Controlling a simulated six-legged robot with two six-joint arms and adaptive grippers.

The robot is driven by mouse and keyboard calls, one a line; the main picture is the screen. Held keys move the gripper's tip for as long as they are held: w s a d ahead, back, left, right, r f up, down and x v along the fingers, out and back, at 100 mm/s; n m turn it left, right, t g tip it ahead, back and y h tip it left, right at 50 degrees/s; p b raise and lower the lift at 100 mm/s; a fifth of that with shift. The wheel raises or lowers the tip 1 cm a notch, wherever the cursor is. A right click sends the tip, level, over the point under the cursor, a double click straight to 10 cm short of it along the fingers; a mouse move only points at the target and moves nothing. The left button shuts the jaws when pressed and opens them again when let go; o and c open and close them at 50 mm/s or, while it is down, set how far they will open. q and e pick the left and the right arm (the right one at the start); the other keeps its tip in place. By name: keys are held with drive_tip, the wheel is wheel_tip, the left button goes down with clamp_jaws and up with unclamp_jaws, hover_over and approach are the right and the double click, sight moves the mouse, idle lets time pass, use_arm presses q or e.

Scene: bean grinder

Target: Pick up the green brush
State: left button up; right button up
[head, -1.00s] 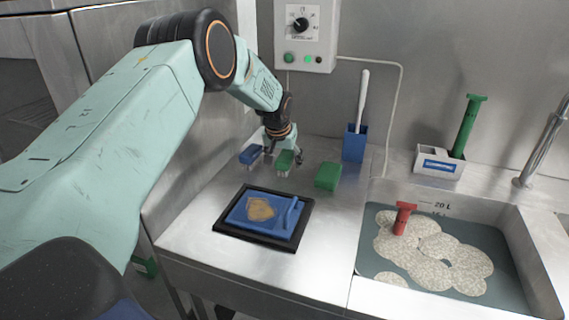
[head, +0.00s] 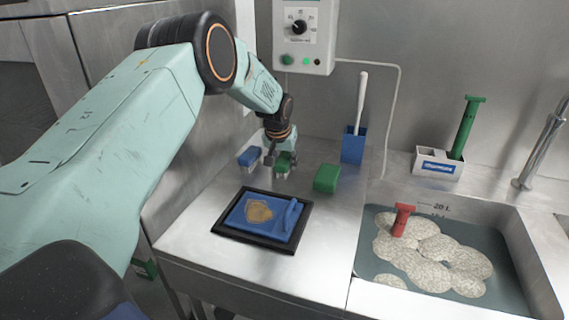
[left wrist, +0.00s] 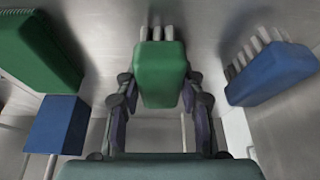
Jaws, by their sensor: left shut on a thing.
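The green brush (head: 285,158) is a small green block with pale bristles. In the left wrist view the green brush (left wrist: 160,72) lies between the two fingers, its bristles towards the top of the picture. My left gripper (head: 281,168) is shut on it, low over the back of the steel counter; I cannot tell whether the brush touches the counter. The fingers of my left gripper (left wrist: 158,88) also show in the left wrist view, one on each side of the brush. My right gripper is not in view.
A blue brush (head: 250,156) is left of the gripper and a larger green brush (head: 327,178) right of it. A blue holder (head: 353,147) with a white handle stands behind. A black-framed blue tray (head: 230,228) lies in front. The sink (head: 510,220) is at right.

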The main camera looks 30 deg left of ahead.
sight(284, 157)
use_arm(q)
wheel_tip(284, 157, up, 10)
drive_tip(key=shift+r+p, duration=0.1)
drive_tip(key=shift+p, duration=0.45)
